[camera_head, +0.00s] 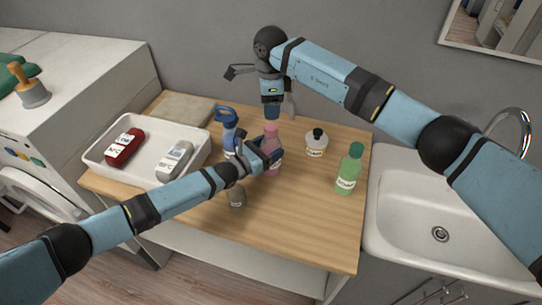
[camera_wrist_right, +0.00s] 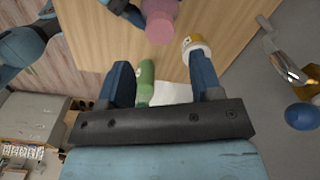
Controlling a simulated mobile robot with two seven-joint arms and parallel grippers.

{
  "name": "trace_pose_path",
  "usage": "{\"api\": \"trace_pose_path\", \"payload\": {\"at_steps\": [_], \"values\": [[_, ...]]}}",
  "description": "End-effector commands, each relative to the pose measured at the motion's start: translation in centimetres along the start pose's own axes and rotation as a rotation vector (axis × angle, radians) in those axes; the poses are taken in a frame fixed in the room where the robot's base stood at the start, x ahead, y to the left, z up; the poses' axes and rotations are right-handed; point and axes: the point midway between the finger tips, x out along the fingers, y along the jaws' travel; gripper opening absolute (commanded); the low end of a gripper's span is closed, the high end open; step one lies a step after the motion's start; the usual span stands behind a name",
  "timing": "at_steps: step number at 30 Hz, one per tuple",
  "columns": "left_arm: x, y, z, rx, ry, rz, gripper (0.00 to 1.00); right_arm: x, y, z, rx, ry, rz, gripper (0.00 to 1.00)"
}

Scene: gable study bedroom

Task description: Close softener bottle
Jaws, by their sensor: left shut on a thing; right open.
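A pink bottle (camera_head: 275,168) with a pink top (camera_head: 271,130) stands upright on the wooden table, most likely the softener bottle; its label is too small to read. My left gripper (camera_head: 265,154) is shut on its body from the left. My right gripper (camera_head: 268,96) is open and empty above the bottle, pointing down. In the right wrist view the pink top (camera_wrist_right: 160,28) shows near the upper edge, beyond the open fingers of that gripper (camera_wrist_right: 162,78). I cannot tell whether the top is tight.
A blue bottle (camera_head: 229,130) is close behind left, a small grey bottle (camera_head: 237,196) in front. A white dark-capped bottle (camera_head: 316,146) and green bottle (camera_head: 348,172) stand right. A white tray (camera_head: 150,183) holds two bottles. The table's front right is clear; a sink (camera_head: 400,240) adjoins.

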Motion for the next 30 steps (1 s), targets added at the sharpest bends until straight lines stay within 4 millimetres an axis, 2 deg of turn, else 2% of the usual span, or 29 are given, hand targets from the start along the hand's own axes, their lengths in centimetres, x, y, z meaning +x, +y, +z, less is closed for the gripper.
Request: {"api": "trace_pose_path", "payload": {"at_steps": [5,18,24,30], "values": [[0.0,0.0,0.0,0.0,0.0,0.0,0.0,0.6,0.0,0.0,-0.001,0.0,0.001,0.59],[0.0,0.0,0.0,0.0,0.0,0.0,0.0,6.8,0.0,0.0,-0.001,-0.001,0.002,0.59],[0.0,0.0,0.0,0.0,0.0,0.0,0.0,8.0,0.0,0.0,-0.002,-0.001,0.001,0.59],[0.0,0.0,0.0,0.0,0.0,0.0,0.0,8.0,0.0,0.0,-0.002,0.0,0.0,0.59]]}}
